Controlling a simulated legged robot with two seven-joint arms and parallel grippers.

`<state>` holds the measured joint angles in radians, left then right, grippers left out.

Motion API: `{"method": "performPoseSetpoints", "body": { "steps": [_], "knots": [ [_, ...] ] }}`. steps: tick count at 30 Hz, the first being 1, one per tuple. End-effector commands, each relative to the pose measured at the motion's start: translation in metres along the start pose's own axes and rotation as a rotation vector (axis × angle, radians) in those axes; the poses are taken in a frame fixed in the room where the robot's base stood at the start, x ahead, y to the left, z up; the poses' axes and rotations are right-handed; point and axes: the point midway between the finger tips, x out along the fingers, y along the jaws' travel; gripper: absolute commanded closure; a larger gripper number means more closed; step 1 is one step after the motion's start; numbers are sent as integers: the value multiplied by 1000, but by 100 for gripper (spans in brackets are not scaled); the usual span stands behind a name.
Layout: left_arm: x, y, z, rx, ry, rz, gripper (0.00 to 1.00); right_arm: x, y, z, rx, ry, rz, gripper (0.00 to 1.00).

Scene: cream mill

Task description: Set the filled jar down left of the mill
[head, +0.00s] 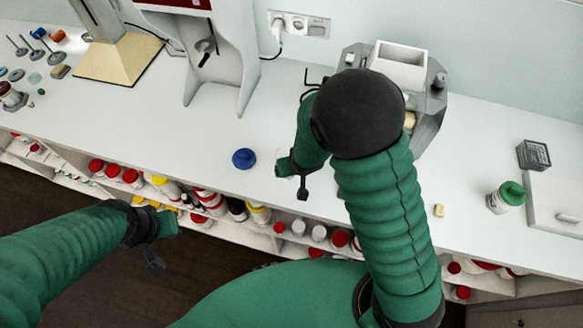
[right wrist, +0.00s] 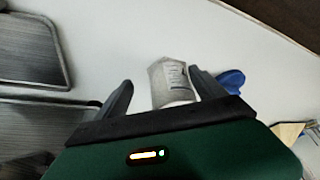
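In the right wrist view, a clear jar with a printed pale label (right wrist: 172,84) stands between the two dark fingers of my right gripper (right wrist: 160,76). A gap shows between the left finger and the jar; the right finger overlaps the jar's edge, and I cannot tell whether it touches. In the head view, my right gripper (head: 293,178) is low over the front of the counter and mostly hides the jar. The grey mill (head: 432,112) with a pale hopper is at the back, partly behind my right arm. My left gripper (head: 154,245) is in front of the shelves, away from the jar.
A blue lid (head: 244,158) lies on the white counter (head: 200,135) left of my right gripper. A green-lidded jar (head: 506,196) and a dark box (head: 534,155) are at the right. A grey stand (head: 210,50) is at the back. Shelves of bottles run below.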

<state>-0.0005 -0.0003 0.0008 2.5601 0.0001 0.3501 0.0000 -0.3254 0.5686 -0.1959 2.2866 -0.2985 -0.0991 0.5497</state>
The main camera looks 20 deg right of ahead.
Motion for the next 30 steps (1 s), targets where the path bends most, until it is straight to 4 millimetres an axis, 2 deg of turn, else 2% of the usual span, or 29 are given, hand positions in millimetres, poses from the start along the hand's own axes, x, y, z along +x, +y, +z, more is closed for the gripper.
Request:
{"method": "performPoseSetpoints", "body": {
  "steps": [7, 11, 14, 21, 24, 27, 30],
  "knots": [
    [0, 0, 0, -1, 0, 0, 100, -2, -8, 0, -8, 0, 5, 20],
    [-3, -1, -1, -2, 0, 0, 100, -12, -6, -3, -5, 4, 1, 20],
    [-3, -1, -1, -2, 0, 0, 100, -32, -4, -3, -2, 6, -2, 20],
    [-5, 0, -1, -1, 0, 0, 100, -94, 0, -2, -1, 7, -5, 20],
    [-6, 0, -1, -1, 0, 0, 100, -112, -2, -3, -3, 5, -3, 20],
    [-6, 0, -1, -1, 0, 0, 100, -121, -2, -1, -4, -1, 0, 20],
    [-6, 0, -1, -1, 0, 0, 100, -129, 16, 15, -8, -45, 14, 20]
  ]
}}
